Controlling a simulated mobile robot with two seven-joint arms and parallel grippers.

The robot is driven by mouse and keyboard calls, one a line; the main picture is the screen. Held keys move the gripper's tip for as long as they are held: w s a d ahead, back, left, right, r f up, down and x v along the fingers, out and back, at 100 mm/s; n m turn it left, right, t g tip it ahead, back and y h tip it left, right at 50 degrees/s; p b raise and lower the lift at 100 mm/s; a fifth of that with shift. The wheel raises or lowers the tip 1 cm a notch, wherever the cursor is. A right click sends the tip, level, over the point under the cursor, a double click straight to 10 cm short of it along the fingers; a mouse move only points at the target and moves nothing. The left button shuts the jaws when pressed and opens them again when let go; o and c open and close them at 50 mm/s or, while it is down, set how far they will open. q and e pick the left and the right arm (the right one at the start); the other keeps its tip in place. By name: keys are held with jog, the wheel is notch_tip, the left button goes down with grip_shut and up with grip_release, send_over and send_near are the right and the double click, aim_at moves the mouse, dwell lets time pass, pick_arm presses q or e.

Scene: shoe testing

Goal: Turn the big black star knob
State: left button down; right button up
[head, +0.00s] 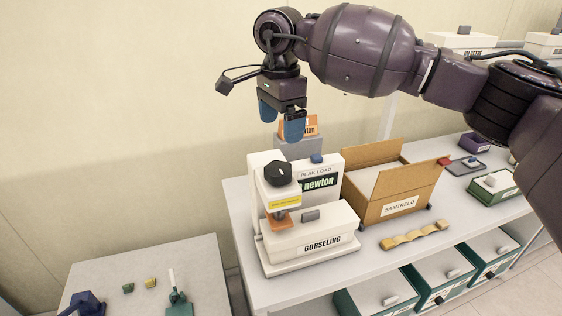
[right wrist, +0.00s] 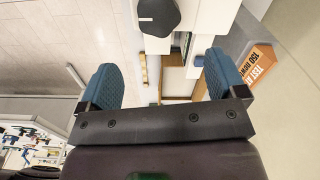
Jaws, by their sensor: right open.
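The knob also shows in the right wrist view (right wrist: 160,14) at the top edge, partly cut off. My right gripper (head: 281,124) hangs above the knob with its blue fingers pointing down, apart from it. In the right wrist view the right gripper (right wrist: 164,82) is open with nothing between its fingers; the knob lies beyond the fingertips. My left gripper is not in view.
Green drawers (head: 440,289) are below. A low grey table (head: 205,262) at left holds small tools.

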aim_at(281, 167)
jog(key=shift+f, duration=0.45)
notch_tip(281, 167, down, 8)
jog(key=shift+s+r+p, duration=0.1)
jog(key=shift+p, duration=0.2)
jog(key=shift+f, duration=1)
jog(key=shift+c, duration=0.3)
jog(key=c, duration=0.9)
jog(key=shift+o, duration=0.2)
jog(key=shift+m, duration=0.3)
